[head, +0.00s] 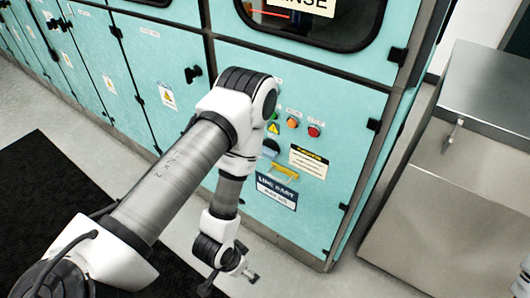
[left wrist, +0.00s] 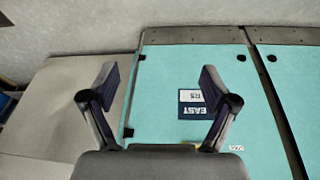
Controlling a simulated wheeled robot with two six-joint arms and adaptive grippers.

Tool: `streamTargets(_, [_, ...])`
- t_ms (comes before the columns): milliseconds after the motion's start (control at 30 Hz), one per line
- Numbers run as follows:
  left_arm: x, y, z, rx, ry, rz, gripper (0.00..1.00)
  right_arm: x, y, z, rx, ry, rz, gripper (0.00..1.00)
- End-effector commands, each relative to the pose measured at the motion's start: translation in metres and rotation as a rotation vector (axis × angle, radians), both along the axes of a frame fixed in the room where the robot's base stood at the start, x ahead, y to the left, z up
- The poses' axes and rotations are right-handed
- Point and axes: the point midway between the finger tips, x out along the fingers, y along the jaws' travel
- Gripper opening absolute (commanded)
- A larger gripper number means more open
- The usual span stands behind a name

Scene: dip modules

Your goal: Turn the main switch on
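The teal cabinet door (head: 300,210) carries a small control panel. A dark round part (head: 270,147) is partly hidden by my left arm; I cannot tell its setting or whether it is the main switch. Below it is a yellow bar-like part (head: 286,172), above a blue "LINE EAST" label (head: 276,191). My left gripper (head: 230,280) is open and empty, low in front of the door and apart from it. In the left wrist view the open fingers (left wrist: 160,88) frame the door's edge, with the label (left wrist: 194,104) upside down. My right gripper is not in view.
Green, orange and red buttons (head: 314,131) sit above a warning sign (head: 309,161). A metal cabinet (head: 450,200) stands to the right across a gap of floor. More teal doors (head: 110,70) run left. A black mat (head: 50,200) lies on the floor.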

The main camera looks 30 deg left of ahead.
Motion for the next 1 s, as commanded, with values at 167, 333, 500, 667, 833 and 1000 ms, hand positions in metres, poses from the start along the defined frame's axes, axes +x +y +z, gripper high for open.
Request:
streamTargets(167, [0.137,0.013,0.003,-0.097,-0.532,-0.078,1.00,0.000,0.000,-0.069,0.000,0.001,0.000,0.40])
streamTargets(333, [0.223,0.061,0.042,-0.123,-0.972,-0.027,1.00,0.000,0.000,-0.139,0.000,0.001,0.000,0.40])
streamTargets(500, [0.257,0.120,0.071,-0.134,-1.233,0.103,1.00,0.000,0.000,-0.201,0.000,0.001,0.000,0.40])
streamTargets(667, [0.262,0.132,0.088,-0.140,-1.288,0.141,1.00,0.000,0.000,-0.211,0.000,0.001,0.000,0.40])
streamTargets(833, [0.282,0.129,0.091,-0.138,-1.287,0.135,1.00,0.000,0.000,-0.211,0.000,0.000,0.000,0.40])
streamTargets(1000, [0.316,0.126,0.091,-0.138,-1.287,0.136,1.00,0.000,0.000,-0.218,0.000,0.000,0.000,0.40])
